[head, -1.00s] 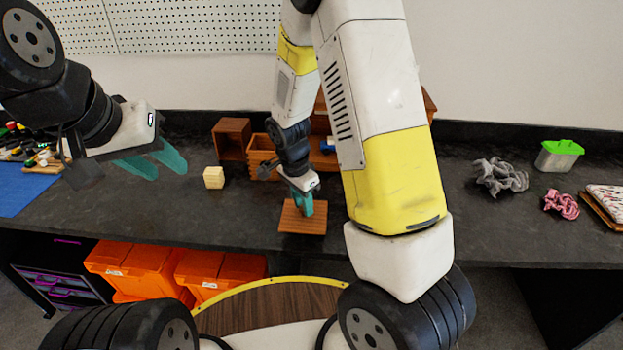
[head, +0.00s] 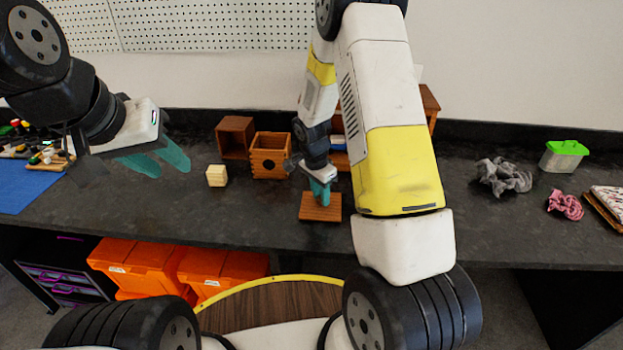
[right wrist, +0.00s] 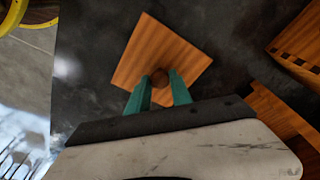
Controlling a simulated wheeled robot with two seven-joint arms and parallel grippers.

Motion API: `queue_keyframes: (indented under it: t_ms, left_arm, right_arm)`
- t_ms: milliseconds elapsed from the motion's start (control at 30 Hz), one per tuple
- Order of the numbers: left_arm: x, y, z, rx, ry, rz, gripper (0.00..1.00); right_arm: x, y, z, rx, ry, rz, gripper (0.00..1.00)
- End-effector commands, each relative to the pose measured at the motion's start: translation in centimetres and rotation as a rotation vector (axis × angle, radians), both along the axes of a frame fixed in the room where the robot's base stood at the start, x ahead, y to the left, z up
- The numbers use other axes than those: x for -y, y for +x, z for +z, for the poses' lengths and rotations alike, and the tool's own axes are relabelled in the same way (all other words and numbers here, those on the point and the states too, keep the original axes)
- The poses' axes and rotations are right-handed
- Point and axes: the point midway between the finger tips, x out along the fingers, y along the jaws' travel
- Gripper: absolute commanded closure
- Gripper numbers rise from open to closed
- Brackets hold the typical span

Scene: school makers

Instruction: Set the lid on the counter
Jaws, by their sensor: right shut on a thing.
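The lid (head: 309,212) is a flat square of reddish-brown wood at the counter's front part. In the right wrist view the lid (right wrist: 150,55) has a round dark knob (right wrist: 160,78) in its middle. My right gripper (head: 321,200) points down over the lid, and its teal fingers (right wrist: 158,95) are shut on the knob. I cannot tell whether the lid touches the dark counter (head: 410,220) or hangs just above it. My left gripper (head: 168,163) is open and empty above the counter at the left.
A wooden box with an open top (head: 270,163) and a brown open-fronted box (head: 235,137) stand behind. A pale block (head: 216,175) sits left of the lid. Orange bins (head: 140,268) are below the counter.

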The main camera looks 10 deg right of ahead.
Motion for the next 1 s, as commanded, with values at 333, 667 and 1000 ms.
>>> queue_keyframes:
  t_ms: [333, 667, 1000]
  left_arm:
    - [0.0, 0.0, 0.0, 0.000, 0.000, 0.000, 0.64]
    - [0.0, 0.0, 0.0, 0.000, 0.000, 0.000, 0.64]
    - [0.0, 0.0, 0.0, 0.000, 0.000, 0.000, 0.64]
  right_arm:
    - [0.0, 0.0, -0.2, -0.001, 0.000, -0.001, 0.52]
    - [0.0, 0.0, 0.2, 0.001, 0.000, 0.000, 0.52]
    - [-0.9, -0.4, 6.5, 0.005, 0.001, 0.000, 0.52]
